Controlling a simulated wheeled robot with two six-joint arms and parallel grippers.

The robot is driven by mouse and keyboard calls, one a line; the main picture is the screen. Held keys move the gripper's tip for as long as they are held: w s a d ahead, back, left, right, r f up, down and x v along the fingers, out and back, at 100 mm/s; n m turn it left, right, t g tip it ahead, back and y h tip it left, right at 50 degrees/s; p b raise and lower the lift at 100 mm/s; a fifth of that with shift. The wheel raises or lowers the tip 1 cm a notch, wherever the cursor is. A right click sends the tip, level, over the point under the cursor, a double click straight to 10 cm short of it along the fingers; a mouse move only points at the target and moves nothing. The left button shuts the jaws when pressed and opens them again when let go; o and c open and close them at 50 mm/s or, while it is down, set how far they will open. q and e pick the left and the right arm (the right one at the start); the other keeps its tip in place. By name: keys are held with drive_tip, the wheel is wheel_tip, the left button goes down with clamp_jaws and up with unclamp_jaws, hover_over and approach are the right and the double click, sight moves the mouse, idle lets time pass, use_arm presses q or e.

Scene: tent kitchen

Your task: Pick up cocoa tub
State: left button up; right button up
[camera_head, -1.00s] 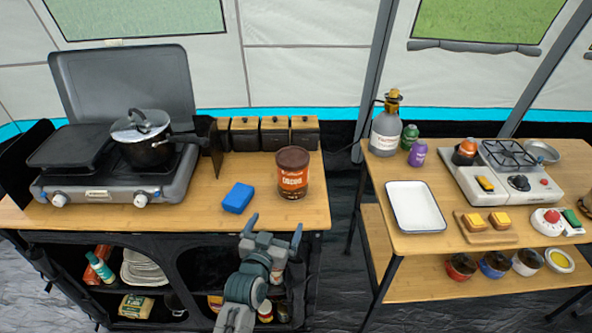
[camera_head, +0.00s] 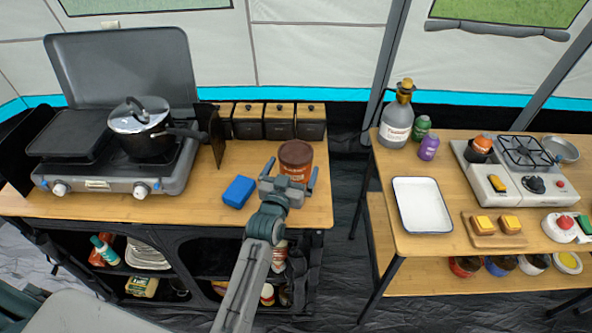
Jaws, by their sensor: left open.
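The cocoa tub (camera_head: 296,155) is a brown and orange cylinder with a dark lid, upright near the right end of the left wooden counter. My left gripper (camera_head: 291,172) is open at the near side of the tub. One finger shows at the tub's left and the other at its right. The gripper hides the lower front of the tub, and I cannot tell whether the fingers touch it. My right gripper is not in view.
A blue block (camera_head: 239,192) lies just left of my gripper. Several dark canisters (camera_head: 279,121) stand behind the tub. A camp stove with a pot (camera_head: 141,127) is at the left. A second table with a white tray (camera_head: 421,205) stands right, across a gap.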

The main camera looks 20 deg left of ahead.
use_arm(q)
drive_tip(key=w, duration=0.1)
drive_tip(key=w+p, duration=0.1)
drive_tip(key=w, duration=0.1)
drive_tip(key=shift+w+r, duration=0.25)
drive_tip(key=shift+w+f, duration=0.15)
drive_tip(key=shift+w, duration=0.25)
drive_tip(key=shift+s, duration=0.1)
drive_tip(key=c, duration=1.8)
drive_tip(key=shift+c, duration=0.6)
drive_tip(key=shift+p, duration=0.35)
